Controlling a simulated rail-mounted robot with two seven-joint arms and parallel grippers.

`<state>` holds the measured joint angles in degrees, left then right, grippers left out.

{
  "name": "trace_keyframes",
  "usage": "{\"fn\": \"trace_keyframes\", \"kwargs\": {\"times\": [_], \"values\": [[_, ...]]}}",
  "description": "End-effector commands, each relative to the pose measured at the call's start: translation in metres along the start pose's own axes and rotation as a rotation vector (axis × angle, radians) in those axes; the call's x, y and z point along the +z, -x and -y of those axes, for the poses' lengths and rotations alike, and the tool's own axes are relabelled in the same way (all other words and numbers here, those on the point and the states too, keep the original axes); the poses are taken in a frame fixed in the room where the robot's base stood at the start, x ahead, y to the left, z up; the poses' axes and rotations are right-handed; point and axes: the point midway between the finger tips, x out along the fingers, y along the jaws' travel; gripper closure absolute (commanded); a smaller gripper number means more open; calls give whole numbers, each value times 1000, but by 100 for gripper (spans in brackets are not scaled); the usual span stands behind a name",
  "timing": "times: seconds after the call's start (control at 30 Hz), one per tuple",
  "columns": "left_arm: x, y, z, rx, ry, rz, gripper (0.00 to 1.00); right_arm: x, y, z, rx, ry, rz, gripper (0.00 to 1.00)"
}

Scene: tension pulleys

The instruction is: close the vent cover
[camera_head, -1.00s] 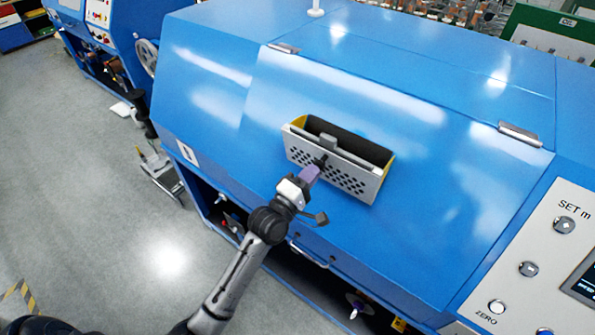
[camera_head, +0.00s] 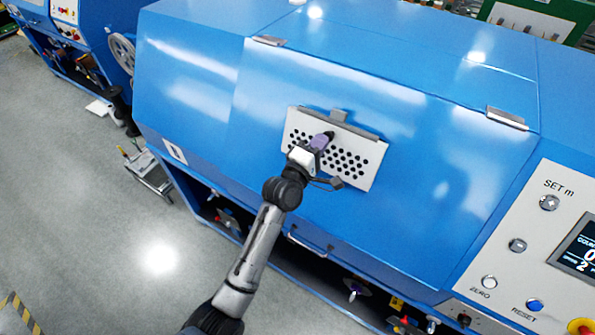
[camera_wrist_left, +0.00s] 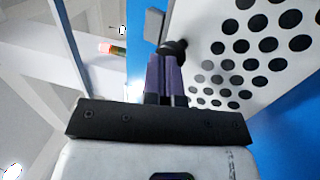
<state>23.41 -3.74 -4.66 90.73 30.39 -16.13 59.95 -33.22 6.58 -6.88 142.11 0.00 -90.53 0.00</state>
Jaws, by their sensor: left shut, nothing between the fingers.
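The vent cover (camera_head: 357,163) is a light grey plate with rows of round black holes on the sloped blue front of the machine. It lies almost flat against the blue panel, with a small grey tab (camera_head: 338,115) at its top edge. My left gripper (camera_head: 328,137) is in front of the cover's left half, its fingertips at the plate. In the left wrist view the purple fingers (camera_wrist_left: 166,75) are together with nothing between them, and the perforated plate (camera_wrist_left: 262,50) is close on the right. My right gripper is in neither view.
The blue machine (camera_head: 430,170) has two metal hinges along its upper edge and a handle below the cover. A grey control panel (camera_head: 530,235) with buttons and a screen is at the right. Open grey floor (camera_head: 90,220) lies at the left.

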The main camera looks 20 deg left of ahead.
Motion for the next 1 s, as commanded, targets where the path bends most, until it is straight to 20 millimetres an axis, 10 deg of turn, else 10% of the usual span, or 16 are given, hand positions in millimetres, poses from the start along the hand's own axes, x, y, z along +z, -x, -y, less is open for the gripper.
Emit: {"fn": "trace_keyframes", "kwargs": {"times": [1.0], "values": [[-2, -35, 0, 0, 0, 0, 100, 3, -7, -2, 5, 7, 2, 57]]}}
